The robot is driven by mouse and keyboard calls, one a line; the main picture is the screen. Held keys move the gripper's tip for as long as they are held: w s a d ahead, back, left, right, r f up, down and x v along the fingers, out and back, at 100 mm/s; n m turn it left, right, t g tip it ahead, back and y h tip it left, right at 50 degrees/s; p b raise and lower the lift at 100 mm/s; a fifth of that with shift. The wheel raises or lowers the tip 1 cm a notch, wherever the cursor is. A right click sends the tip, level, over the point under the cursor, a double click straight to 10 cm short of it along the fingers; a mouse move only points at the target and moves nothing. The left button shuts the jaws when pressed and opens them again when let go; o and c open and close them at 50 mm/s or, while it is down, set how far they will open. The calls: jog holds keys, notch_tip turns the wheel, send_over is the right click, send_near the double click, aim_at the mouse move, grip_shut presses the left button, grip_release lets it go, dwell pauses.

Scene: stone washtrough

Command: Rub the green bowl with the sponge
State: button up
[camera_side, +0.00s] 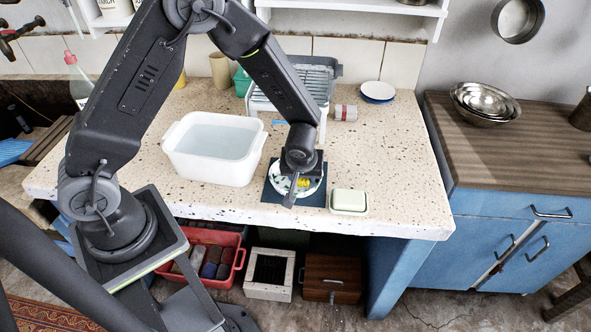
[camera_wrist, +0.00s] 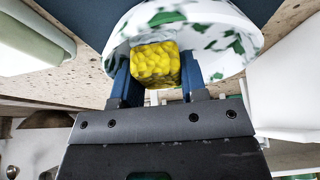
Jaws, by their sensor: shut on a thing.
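A white bowl with green patches (camera_side: 282,181) sits on a dark blue mat (camera_side: 319,198) near the front edge of the counter. It fills the top of the wrist view (camera_wrist: 212,22). My gripper (camera_side: 299,184) points down at the bowl, and its arm hides part of the bowl in the side view. Its blue fingers are shut on a yellow sponge (camera_wrist: 156,64), which shows as a small yellow patch in the side view (camera_side: 304,183). The sponge is at the bowl's inside. I cannot tell whether it presses on the bowl's surface.
A soap dish with a pale bar (camera_side: 348,201) stands just right of the mat. A white basin of water (camera_side: 214,148) is to the left. Behind are a dish rack (camera_side: 318,75), a striped roll (camera_side: 345,112) and a blue-rimmed plate (camera_side: 377,92). The counter's right side is clear.

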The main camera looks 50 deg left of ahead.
jog(key=shift+r, duration=4)
